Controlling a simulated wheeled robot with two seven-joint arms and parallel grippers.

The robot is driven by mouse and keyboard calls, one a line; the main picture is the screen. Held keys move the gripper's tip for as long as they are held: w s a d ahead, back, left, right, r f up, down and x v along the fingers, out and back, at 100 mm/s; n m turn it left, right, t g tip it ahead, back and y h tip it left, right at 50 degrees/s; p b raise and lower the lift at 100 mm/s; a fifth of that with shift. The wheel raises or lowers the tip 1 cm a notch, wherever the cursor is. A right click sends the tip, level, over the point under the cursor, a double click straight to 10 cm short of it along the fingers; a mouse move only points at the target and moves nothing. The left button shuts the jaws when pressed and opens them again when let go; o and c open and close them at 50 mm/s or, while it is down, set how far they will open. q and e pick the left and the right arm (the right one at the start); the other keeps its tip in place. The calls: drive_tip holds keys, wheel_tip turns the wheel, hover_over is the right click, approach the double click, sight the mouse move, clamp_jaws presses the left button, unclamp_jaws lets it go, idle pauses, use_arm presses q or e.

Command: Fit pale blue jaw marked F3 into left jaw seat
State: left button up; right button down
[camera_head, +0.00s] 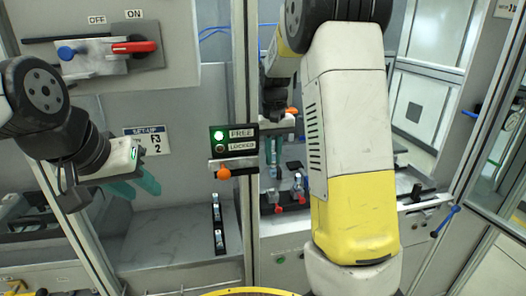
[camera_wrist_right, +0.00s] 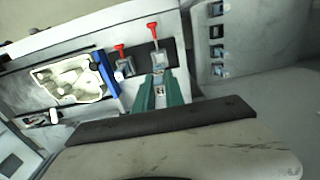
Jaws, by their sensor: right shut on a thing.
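My right gripper (camera_wrist_right: 161,92) is shut on a small pale jaw (camera_wrist_right: 160,90) in the right wrist view; its marking is too small to read. In the head view the right gripper (camera_head: 275,152) reaches down inside the machine bay, partly hidden by my arm. Its fingertips point at the left seat (camera_head: 271,196), which has a red lever; I cannot tell whether the jaw touches it. That seat also shows in the right wrist view (camera_wrist_right: 158,64). A second seat with a red lever (camera_wrist_right: 124,68) is beside it. My left gripper (camera_head: 134,185) is open and empty.
A panel (camera_head: 233,138) has its green FREE lamp lit, with an orange knob below. A SET-UP sign (camera_head: 148,141) hangs behind my left gripper. Small dark holders (camera_head: 218,225) stand on the shelf. A red lever (camera_head: 135,47) points to ON. A frame post separates shelf and bay.

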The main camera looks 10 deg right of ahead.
sight(273, 173)
drive_tip(key=shift+f, duration=3.9)
drive_tip(key=shift+f, duration=0.6)
drive_tip(key=c, duration=1.3)
unclamp_jaws()
wheel_tip(273, 173, up, 8)
drive_tip(key=shift+f, duration=0.25)
drive_tip(key=s+r+t, duration=0.2)
drive_tip(key=s+r, duration=0.1)
drive_tip(key=s, duration=0.5)
drive_tip(key=s+a+r+t+y, duration=0.1)
drive_tip(key=s+r, duration=0.3)
drive_tip(key=s, duration=0.4)
drive_tip(key=s+a+r+t+y, duration=0.1)
drive_tip(key=s+r+t, duration=0.2)
drive_tip(key=s, duration=0.5)
drive_tip(key=shift+s+a+r, duration=0.1)
drive_tip(key=shift+s+r, duration=0.1)
drive_tip(key=shift+r, duration=0.35)
